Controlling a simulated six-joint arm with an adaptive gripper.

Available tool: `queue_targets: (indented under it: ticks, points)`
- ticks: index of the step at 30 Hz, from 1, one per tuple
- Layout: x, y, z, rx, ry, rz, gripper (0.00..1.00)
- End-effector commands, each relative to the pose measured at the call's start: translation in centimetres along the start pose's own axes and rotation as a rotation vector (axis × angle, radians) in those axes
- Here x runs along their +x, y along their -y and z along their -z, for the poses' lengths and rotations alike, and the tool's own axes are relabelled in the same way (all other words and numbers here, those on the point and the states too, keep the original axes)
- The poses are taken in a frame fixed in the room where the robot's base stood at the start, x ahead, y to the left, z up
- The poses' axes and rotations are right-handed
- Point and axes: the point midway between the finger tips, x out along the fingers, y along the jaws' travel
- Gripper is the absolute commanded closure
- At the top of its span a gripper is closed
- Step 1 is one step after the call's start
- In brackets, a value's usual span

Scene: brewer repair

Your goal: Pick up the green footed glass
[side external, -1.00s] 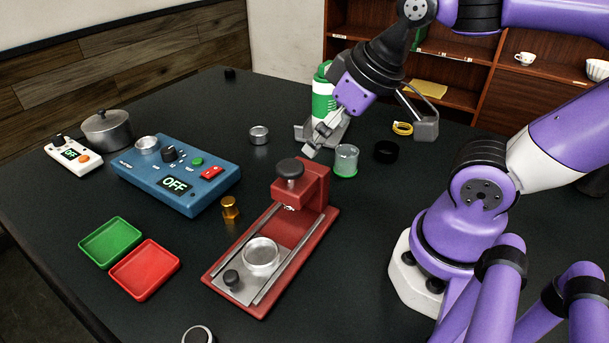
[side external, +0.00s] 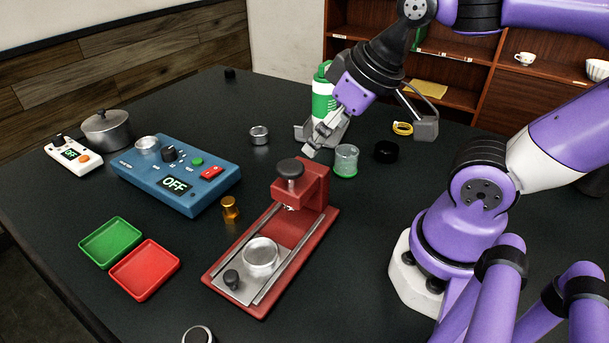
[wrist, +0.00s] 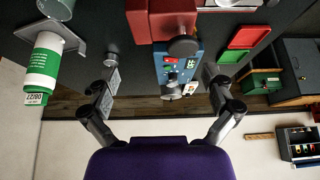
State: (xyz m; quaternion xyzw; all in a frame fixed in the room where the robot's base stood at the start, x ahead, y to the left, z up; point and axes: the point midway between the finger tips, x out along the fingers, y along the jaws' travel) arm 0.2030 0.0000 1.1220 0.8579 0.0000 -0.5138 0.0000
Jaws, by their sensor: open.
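The green footed glass (side external: 346,160) stands upright on the dark table, clear-sided with green at its base. It is just right of my gripper (side external: 318,142) in the side view, with a small gap seeming to lie between them. My gripper is open and empty, tilted down above the table. In the wrist view, my gripper's two fingers (wrist: 161,78) are spread wide with nothing held between them. A clear round vessel, perhaps the glass (wrist: 58,10), is cut off at the top left there.
A green and white bottle (side external: 323,98) stands behind my gripper on a grey stand. A black ring (side external: 386,151) lies right of the glass. The red press (side external: 314,187) stands in front. A metal cup (side external: 259,135) and blue scale-like box (side external: 180,177) are left.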

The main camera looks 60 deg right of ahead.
Motion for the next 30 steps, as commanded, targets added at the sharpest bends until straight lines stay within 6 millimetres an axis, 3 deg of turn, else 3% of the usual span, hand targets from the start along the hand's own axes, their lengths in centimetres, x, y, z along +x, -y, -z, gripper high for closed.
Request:
queue_targets:
  ticks: [5, 8, 14, 18, 21, 24, 30]
  points:
    - [0.1, -0.5, 0.2, -0.014, 0.017, -0.01, 0.04]
    - [0.8, -2.1, 0.9, -0.07, 0.082, -0.037, 0.04]
    - [3.6, -8.8, 2.0, -0.264, 0.301, -0.034, 0.04]
    - [5.7, -13.4, 1.2, -0.382, 0.417, 0.036, 0.04]
    - [6.8, -15.6, 0.4, -0.437, 0.46, 0.085, 0.04]
    - [7.5, -16.7, -0.2, -0.469, 0.48, 0.115, 0.04]
    - [10.3, -16.9, -1.8, -0.481, 0.486, 0.126, 0.04]
